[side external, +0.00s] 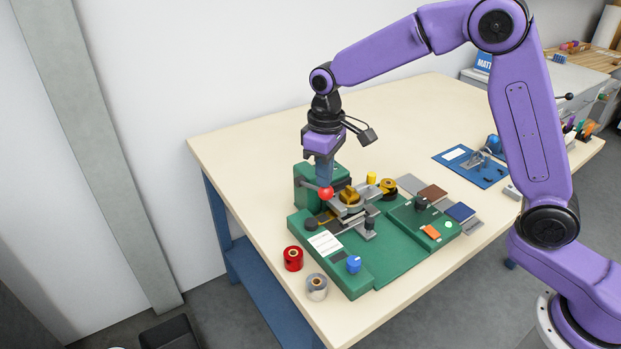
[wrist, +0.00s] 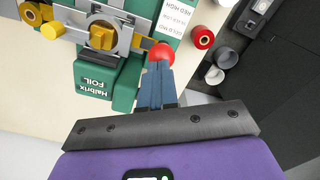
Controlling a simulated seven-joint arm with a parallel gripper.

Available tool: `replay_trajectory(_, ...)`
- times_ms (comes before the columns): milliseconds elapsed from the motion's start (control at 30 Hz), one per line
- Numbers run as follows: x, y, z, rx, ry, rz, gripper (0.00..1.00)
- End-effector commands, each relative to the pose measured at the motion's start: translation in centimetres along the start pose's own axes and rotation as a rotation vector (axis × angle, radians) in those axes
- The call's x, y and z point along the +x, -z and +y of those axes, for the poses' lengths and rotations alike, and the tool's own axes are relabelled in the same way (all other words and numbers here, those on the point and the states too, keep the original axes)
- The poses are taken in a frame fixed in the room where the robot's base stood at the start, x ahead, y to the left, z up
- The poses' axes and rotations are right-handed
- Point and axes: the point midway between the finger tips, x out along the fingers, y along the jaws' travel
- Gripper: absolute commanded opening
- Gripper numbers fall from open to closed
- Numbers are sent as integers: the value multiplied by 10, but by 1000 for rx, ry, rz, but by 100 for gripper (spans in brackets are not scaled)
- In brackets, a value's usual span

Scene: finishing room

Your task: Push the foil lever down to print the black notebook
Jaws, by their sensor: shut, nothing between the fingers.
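I cannot make out a black notebook; the press head and my gripper hide part of the bed.
A red foil roll (side external: 293,258) and a silver roll (side external: 317,287) stand at the table's front left. Brown (side external: 432,193) and blue (side external: 460,212) notebooks lie right of the press. A blue board (side external: 470,167) lies farther back. The back left of the table is clear.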

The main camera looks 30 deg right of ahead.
Motion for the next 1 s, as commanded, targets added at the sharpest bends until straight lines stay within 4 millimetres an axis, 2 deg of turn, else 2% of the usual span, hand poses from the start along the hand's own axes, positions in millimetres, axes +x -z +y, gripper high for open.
replay_trajectory(600,-37,1,1,0,0,0,0)
replay_trajectory(1000,-43,1,1,0,0,0,0)
